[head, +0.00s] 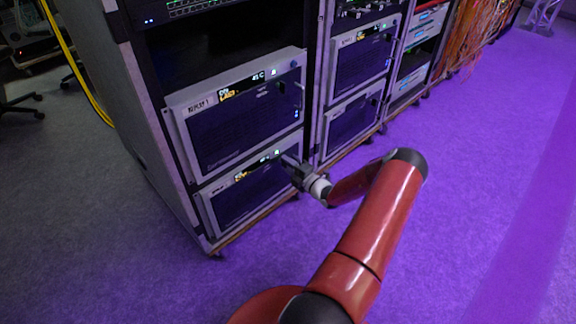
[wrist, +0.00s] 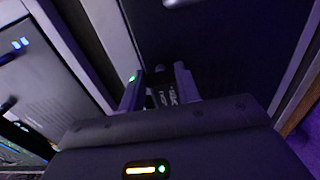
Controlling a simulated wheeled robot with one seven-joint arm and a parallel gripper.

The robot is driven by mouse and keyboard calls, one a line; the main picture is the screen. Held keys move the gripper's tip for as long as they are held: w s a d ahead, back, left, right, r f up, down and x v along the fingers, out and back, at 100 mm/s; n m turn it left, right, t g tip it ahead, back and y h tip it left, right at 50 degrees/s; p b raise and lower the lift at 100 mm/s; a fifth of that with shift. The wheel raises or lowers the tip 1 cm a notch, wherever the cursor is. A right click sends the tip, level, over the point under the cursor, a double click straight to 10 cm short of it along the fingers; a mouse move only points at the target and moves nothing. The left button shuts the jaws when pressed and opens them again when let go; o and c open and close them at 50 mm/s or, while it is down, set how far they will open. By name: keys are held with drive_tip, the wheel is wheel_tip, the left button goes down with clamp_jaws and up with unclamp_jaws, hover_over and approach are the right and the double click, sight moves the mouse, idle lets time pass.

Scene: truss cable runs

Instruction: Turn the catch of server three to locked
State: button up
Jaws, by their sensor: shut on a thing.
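The lower server (head: 245,200) in the left rack has a dark front and a small lit display (head: 258,163); its label is too small to read. In the wrist view my two fingers (wrist: 160,85) are closed in on a small dark catch. White lettering (wrist: 162,98) shows between them, but I cannot read it. The fingers hide most of this catch, and I cannot tell its turn angle.
Another server (head: 245,110) sits directly above. The rack to the right holds two more servers (head: 362,60), close beside my gripper. A yellow cable (head: 75,65) runs at the left. The purple-lit floor (head: 490,190) at right is clear.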

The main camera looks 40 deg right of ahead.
drive_tip(key=o, duration=1)
drive_tip(key=s, duration=0.7)
drive_tip(key=shift+s+d, duration=0.3)
drive_tip(key=shift+s, duration=0.1)
